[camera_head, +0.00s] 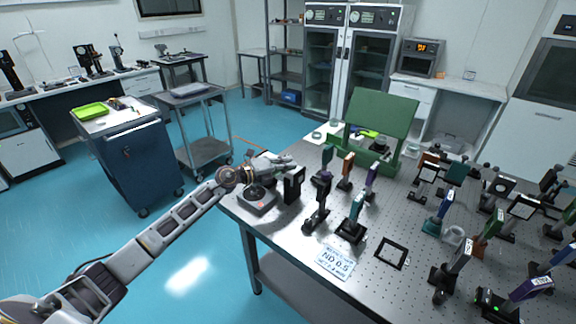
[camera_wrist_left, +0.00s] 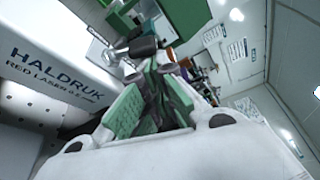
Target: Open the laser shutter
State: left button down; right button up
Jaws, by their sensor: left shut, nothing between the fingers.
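My left gripper (camera_head: 284,164) is at the table's near left corner, its fingers pointing right, above and behind a dark grey box with a round black top (camera_head: 257,200). In the left wrist view the green-padded fingers (camera_wrist_left: 160,72) are shut and empty. A white laser housing (camera_wrist_left: 55,65) marked "HALDRUK RED LASER" lies to their left there. A dark cylindrical part (camera_wrist_left: 143,47) shows just beyond the fingertips; I cannot tell whether they touch it. A black upright plate (camera_head: 294,185) stands right of the box in the head view. I cannot make out which part is the shutter. My right gripper is out of view.
The perforated optical table (camera_head: 300,250) holds several post-mounted optics to the right. A green board (camera_head: 382,112) stands at its back. A "ND 0.5" label (camera_head: 338,262) and a flat black frame (camera_head: 391,253) lie near the front. A blue cart (camera_head: 130,165) stands farther left.

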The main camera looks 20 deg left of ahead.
pick_arm(q)
jog(key=n, duration=0.1)
jog(key=a+r+n+h, duration=0.1)
jog(key=n, duration=0.1)
jog(key=shift+w+t, duration=0.15)
jog(key=shift+t, duration=0.25)
jog(key=shift+w+a+r+n+p, duration=0.1)
jog(key=shift+a+r+n+p, duration=0.1)
jog(key=shift+n, duration=0.4)
jog(key=shift+w+a+r+n+p, duration=0.1)
jog(key=shift+n+p, duration=0.1)
jog(key=shift+n, duration=0.4)
jog(key=shift+t, duration=0.3)
jog(key=shift+f, duration=0.1)
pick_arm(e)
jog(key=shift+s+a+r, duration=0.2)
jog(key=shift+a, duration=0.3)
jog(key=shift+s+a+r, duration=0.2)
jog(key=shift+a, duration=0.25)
pick_arm(q)
jog(key=shift+s+a, duration=0.1)
